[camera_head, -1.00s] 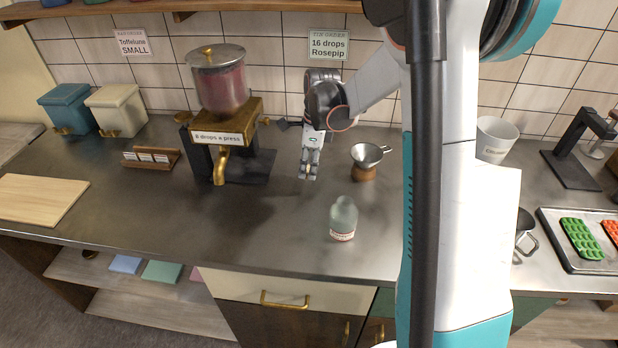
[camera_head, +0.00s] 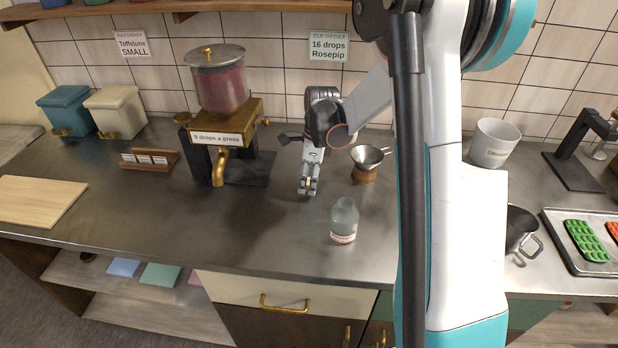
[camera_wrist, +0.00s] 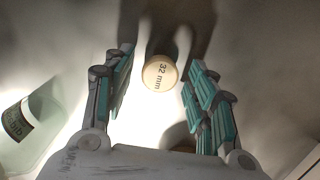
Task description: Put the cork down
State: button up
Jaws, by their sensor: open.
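The cork (camera_wrist: 160,73) is a pale round piece marked "32 mm". In the wrist view it lies between my two spread fingers, with visible gaps on both sides. Its top faces the camera, and it appears to stand on the metal counter. My gripper (camera_head: 308,188) is open and points down low over the counter, left of the glass bottle (camera_head: 343,222). In the head view the cork is too small and too covered by the fingers to make out. The uncorked bottle stands upright, and part of it shows in the wrist view (camera_wrist: 22,122).
A metal funnel on a wooden stand (camera_head: 366,172) is right of my gripper. The brass dispenser (camera_head: 225,125) is to the left. A card holder (camera_head: 150,160) and a wooden board (camera_head: 38,200) lie farther left.

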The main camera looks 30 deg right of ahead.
jog(key=shift+r, duration=0.1)
notch_tip(320, 180, up, 12)
jog(key=d+p, duration=0.1)
jog(key=p, duration=0.3)
jog(key=shift+s, duration=0.4)
jog(key=shift+d, duration=0.1)
